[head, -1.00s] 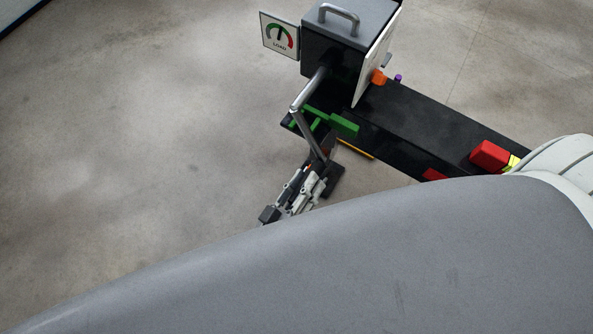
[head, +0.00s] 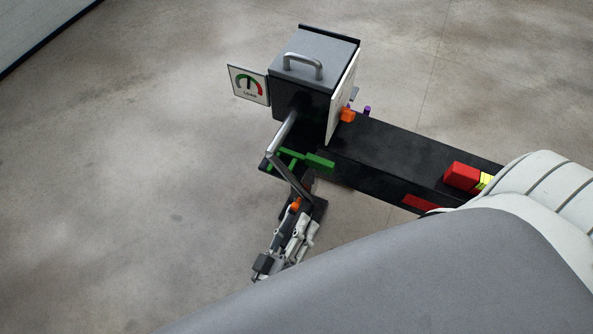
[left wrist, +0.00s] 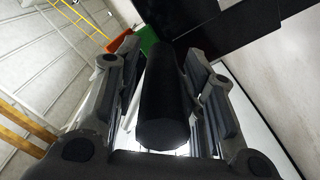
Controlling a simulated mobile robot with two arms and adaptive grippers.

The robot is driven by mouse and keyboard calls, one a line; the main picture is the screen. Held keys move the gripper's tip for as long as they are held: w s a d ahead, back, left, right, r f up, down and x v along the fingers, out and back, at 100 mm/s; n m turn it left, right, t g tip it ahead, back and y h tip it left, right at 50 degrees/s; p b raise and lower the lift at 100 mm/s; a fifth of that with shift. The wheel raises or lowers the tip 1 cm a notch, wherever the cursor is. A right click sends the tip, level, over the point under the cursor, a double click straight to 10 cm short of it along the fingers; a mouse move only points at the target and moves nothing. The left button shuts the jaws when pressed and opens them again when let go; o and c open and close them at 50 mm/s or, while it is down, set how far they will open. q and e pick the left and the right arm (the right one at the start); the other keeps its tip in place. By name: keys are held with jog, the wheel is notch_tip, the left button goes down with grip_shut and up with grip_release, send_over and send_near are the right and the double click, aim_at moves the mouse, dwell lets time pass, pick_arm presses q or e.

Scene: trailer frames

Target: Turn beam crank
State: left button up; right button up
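The beam crank (head: 291,179) is a silver bent rod that comes out of a dark grey box (head: 313,72) and slants down to the right. My left gripper (head: 297,212) is at its lower end. In the left wrist view the crank's black round handle (left wrist: 166,105) lies lengthwise between the two fingers of my left gripper (left wrist: 164,55). The fingers are close on both sides near their tips and look shut on it, though the contact itself is hard to see. My right gripper is not in view.
A black beam (head: 385,157) runs right from the box, with a red block (head: 461,176) on it. A load gauge sign (head: 248,85) hangs left of the box. Green bars (head: 320,162) lie close beside the crank. The concrete floor at left is clear.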

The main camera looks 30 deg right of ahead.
pick_arm(q)
jog(key=shift+o, duration=0.5)
jog(key=shift+a, duration=0.15)
jog(key=v, duration=1.1)
jog(key=shift+s+a, duration=0.25)
jog(key=shift+s, duration=0.05)
